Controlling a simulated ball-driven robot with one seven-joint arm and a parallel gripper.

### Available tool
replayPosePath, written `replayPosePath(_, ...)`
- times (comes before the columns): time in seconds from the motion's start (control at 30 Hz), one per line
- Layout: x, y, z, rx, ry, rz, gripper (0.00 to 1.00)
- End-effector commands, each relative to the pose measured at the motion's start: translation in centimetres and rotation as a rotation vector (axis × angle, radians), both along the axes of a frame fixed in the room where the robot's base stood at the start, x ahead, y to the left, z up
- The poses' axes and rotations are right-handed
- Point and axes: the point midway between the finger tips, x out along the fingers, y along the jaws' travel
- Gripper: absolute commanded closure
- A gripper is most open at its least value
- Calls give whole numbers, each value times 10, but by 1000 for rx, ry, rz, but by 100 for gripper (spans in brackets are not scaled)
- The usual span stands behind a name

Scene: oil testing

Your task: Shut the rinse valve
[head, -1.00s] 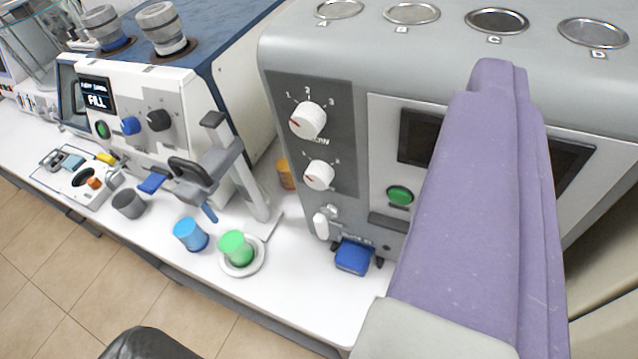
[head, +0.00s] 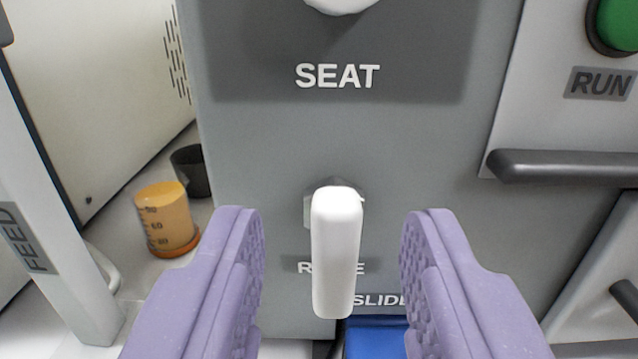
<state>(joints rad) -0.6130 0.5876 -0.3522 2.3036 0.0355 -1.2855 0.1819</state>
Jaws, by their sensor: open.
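The rinse valve (head: 337,255) is a white rounded lever on the grey front panel, in the middle of the head view. It hangs straight down from its mount and partly covers the label below it. My gripper (head: 333,225) is open, with one purple finger on each side of the lever. Clear gaps show between the lever and both fingers, and nothing is held.
A white knob (head: 342,4) sits above the SEAT label. A green RUN button (head: 617,22) and a dark handle (head: 560,165) are at right. A blue part (head: 375,338) lies below the lever. An orange graduated cup (head: 166,218) and a dark cup (head: 190,172) stand at left.

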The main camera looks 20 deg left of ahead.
Motion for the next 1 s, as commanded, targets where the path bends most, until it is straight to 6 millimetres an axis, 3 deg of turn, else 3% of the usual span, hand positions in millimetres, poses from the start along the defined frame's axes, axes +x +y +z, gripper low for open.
replayPosePath(0.13, 13, 3, 0, 0, 0, -1, 57)
replayPosePath(0.4, 14, 4, 0, 0, 1, -1, 57)
replayPosePath(0.6, 14, 4, 0, 0, 1, -1, 100)
replayPosePath(1.0, 15, 2, -1, 54, 12, -3, 100)
